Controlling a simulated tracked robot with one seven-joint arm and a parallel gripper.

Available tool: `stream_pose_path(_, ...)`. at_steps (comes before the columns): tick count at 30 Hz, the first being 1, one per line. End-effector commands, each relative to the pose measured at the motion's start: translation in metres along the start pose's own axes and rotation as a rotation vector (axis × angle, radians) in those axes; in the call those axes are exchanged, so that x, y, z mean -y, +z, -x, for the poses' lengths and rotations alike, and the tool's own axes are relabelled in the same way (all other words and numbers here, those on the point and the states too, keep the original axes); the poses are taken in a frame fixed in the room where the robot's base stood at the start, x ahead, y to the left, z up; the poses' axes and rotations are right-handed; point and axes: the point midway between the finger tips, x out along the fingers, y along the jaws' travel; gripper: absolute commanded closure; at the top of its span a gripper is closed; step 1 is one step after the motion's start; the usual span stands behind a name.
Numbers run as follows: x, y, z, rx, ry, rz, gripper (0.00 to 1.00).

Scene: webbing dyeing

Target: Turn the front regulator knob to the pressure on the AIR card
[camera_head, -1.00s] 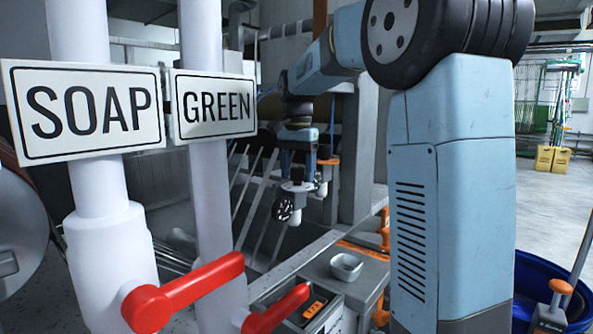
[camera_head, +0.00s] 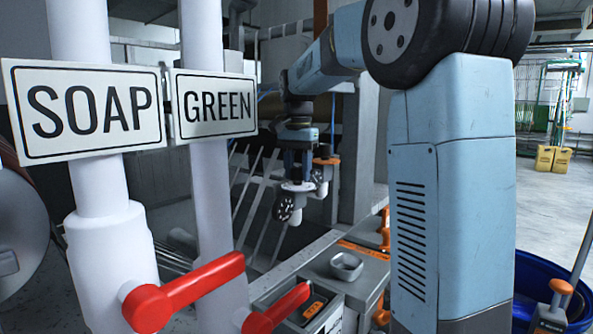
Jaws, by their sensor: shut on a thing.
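The front regulator has a pale body (camera_head: 298,187) with a round dark-faced gauge (camera_head: 284,207) at its lower left. My gripper (camera_head: 298,176) points down onto the top of this regulator, shut on its knob. The jaws and wrist hide most of the knob. The gauge is too small to read. A second regulator (camera_head: 323,176) with an orange knob (camera_head: 327,161) stands just behind and to the right, close to my gripper. I cannot make out an AIR card.
White pipes carry a SOAP sign (camera_head: 88,112) and a GREEN sign (camera_head: 214,106), with red lever handles (camera_head: 183,292) in the foreground. A small grey bowl (camera_head: 346,266) sits on a bench at centre. A blue tub (camera_head: 545,290) stands at lower right.

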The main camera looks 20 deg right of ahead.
Motion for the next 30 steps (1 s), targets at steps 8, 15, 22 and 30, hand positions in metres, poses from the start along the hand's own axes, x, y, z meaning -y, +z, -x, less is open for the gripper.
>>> stream_pose_path(8, -0.001, 0.000, 0.000, 0.001, 0.002, 0.018, 0.91)
stream_pose_path(15, -0.001, 0.000, 0.000, 0.000, 0.001, 0.018, 0.39)
stream_pose_path(22, -0.001, 0.000, 0.000, 0.000, 0.001, 0.018, 0.35)
stream_pose_path(30, 0.000, -0.001, 0.018, -0.002, -0.001, 0.019, 0.35)
